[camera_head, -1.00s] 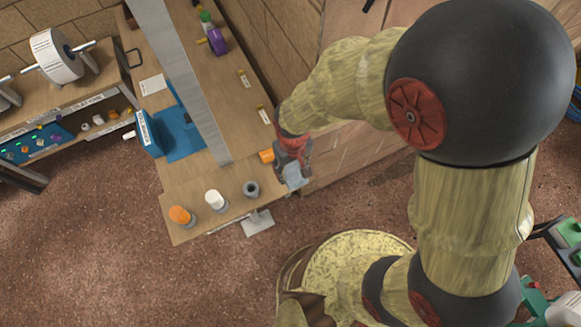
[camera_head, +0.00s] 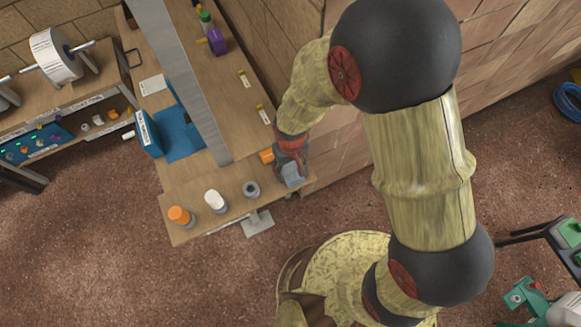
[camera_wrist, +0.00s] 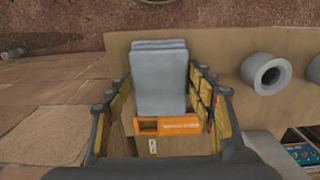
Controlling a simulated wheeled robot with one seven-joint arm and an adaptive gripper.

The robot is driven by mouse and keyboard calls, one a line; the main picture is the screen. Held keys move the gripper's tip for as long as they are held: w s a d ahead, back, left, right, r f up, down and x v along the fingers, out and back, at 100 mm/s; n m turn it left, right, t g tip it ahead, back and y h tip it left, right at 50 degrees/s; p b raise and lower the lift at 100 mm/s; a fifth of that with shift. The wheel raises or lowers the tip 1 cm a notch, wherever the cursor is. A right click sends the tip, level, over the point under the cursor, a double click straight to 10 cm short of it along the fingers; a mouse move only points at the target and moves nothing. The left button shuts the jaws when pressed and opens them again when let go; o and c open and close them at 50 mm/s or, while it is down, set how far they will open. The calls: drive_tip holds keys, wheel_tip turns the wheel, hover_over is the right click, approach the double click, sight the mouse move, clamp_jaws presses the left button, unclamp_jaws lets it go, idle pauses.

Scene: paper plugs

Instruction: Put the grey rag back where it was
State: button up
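The grey rag (camera_head: 292,174) is a folded, stacked block at the near right corner of the wooden bench (camera_head: 185,237). My gripper (camera_head: 291,157) is right over it. In the wrist view the rag (camera_wrist: 158,75) lies between the two widely spread fingers of my gripper (camera_wrist: 160,82), with narrow gaps at its sides. The fingers look open, and I see no clear squeeze on the rag. An orange labelled holder (camera_wrist: 168,126) is beside the rag; in the head view this holder (camera_head: 266,156) is partly hidden by my gripper.
A grey ring (camera_head: 251,189), a white plug (camera_head: 215,201) and an orange plug (camera_head: 181,215) stand along the bench's front. A blue tray (camera_head: 184,144) and a long metal beam (camera_head: 183,85) lie farther back. Open floor is in front.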

sight(291, 169)
drive_tip(key=shift+o, duration=1.4)
wheel_tip(291, 169, up, 12)
drive_tip(key=d+r+m+t, duration=0.2)
drive_tip(key=d+r+m, duration=0.1)
drive_tip(key=d+r, duration=1)
drive_tip(key=s+d+r+m+t, duration=0.3)
drive_tip(key=s+d+r, duration=0.4)
drive_tip(key=r, duration=0.5)
drive_tip(key=d, duration=0.2)
drive_tip(key=shift+s+d+t+p, duration=0.25)
drive_tip(key=shift+d+t+p, duration=0.05)
drive_tip(key=shift+d+p, duration=0.1)
drive_tip(key=shift+f, duration=0.1)
wheel_tip(291, 169, down, 14)
drive_tip(key=b, duration=1.4)
